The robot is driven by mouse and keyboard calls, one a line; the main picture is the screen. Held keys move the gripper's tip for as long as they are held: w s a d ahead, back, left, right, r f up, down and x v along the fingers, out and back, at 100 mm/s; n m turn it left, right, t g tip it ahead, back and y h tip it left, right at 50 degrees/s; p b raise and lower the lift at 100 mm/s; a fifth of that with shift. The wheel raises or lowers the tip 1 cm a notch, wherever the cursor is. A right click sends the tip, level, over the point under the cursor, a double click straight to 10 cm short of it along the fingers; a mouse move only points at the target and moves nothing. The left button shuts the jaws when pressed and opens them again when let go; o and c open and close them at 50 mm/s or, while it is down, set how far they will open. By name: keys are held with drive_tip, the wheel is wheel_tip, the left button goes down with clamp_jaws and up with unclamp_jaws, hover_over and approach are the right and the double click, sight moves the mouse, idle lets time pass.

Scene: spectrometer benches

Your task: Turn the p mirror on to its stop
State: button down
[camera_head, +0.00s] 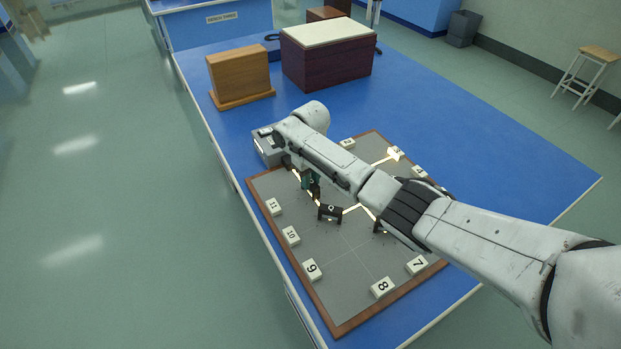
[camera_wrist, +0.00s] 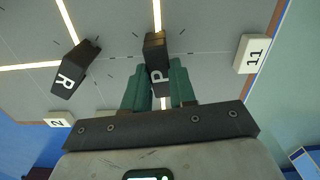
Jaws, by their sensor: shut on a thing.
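The p mirror (camera_wrist: 156,50) is a small dark block with a white letter P in the wrist view. It stands between the two green fingers of my gripper (camera_wrist: 160,88), which is shut on it. A bright light line reaches the mirror from the top of the wrist view. In the head view my gripper (camera_head: 311,183) is over the left back part of the grey board (camera_head: 340,270); my arm and fingers largely hide the p mirror there. Its stop cannot be made out in either view.
A dark mirror marked R (camera_wrist: 72,72) stands left of my gripper in the wrist view. A mirror marked Q (camera_head: 330,212) stands close in front in the head view. White numbered blocks, such as 11 (camera_wrist: 251,54), line the board. A wooden box (camera_head: 240,75) stands behind.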

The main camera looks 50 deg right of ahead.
drive_tip(key=n, duration=0.4)
drive_tip(key=shift+n, duration=1.6)
drive_tip(key=c, duration=0.9)
unclamp_jaws()
wheel_tip(320, 180, up, 11)
drive_tip(key=shift+f+b, duration=0.1)
drive_tip(key=shift+b, duration=0.2)
